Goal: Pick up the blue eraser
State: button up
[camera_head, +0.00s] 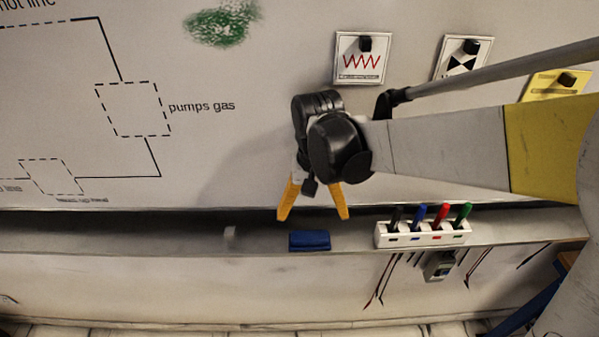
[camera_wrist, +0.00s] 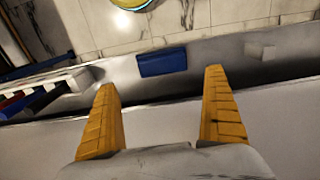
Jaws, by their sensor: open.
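The blue eraser (camera_head: 309,241) lies on the narrow ledge (camera_head: 190,240) below the whiteboard. It also shows in the wrist view (camera_wrist: 162,62), ahead of and between the fingertips, lying apart from both. My gripper (camera_head: 313,215) has its two yellow fingers spread and pointing down, above the eraser in the head view. The gripper is empty; its fingers also fill the sides of the wrist view (camera_wrist: 160,80). No part of the eraser looks hidden.
A white marker holder (camera_head: 423,235) with several markers stands on the ledge right of the eraser. A small pale block (camera_head: 230,232) lies to the left. Magnetic cards, including one with a red zigzag (camera_head: 360,66), are on the whiteboard (camera_head: 230,80). Cables hang below the holder.

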aim_at(310, 235)
notch_tip(310, 235, down, 3)
jog(key=shift+s+f+b, duration=0.1)
jog(key=shift+s+b, duration=0.05)
jog(key=shift+b, duration=0.15)
jog(key=f, duration=0.4)
jog(key=f+b, duration=0.1)
jog(key=f, duration=0.1)
jog(key=shift+w+a, duration=0.25)
jog(key=shift+r, duration=0.1)
jog(key=c, duration=1.1)
